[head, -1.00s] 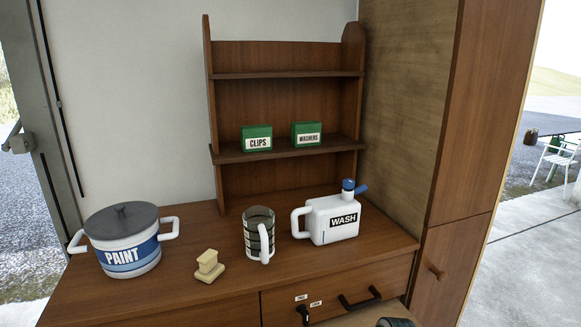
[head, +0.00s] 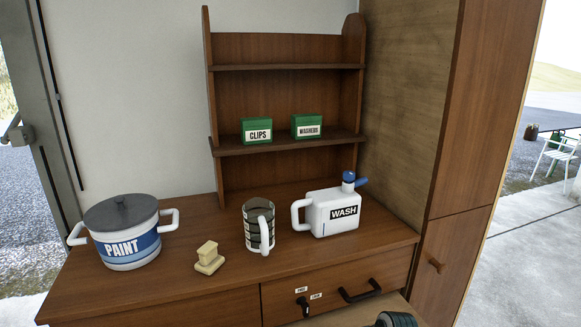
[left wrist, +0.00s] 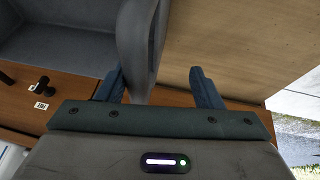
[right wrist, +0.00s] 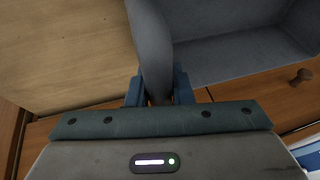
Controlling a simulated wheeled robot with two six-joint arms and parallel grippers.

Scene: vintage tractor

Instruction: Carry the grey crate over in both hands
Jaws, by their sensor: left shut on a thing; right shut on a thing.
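The grey crate (left wrist: 65,55) is open-topped and shows only in part, at the upper left of the left wrist view. In the right wrist view the crate (right wrist: 235,55) fills the upper right. My left gripper (left wrist: 156,75) has a finger on each side of one crate wall and is shut on it. My right gripper (right wrist: 157,75) is shut on another stretch of the crate's wall, its fingers on both sides. The crate is out of the head view, so its height and what is under it cannot be told.
A wooden worktop (head: 180,283) holds a paint pot (head: 122,232), a small cream block (head: 209,258), a mug (head: 258,228) and a white wash jug (head: 332,210). A shelf unit (head: 287,90) behind holds two green boxes. A drawer handle (head: 361,292) sticks out in front.

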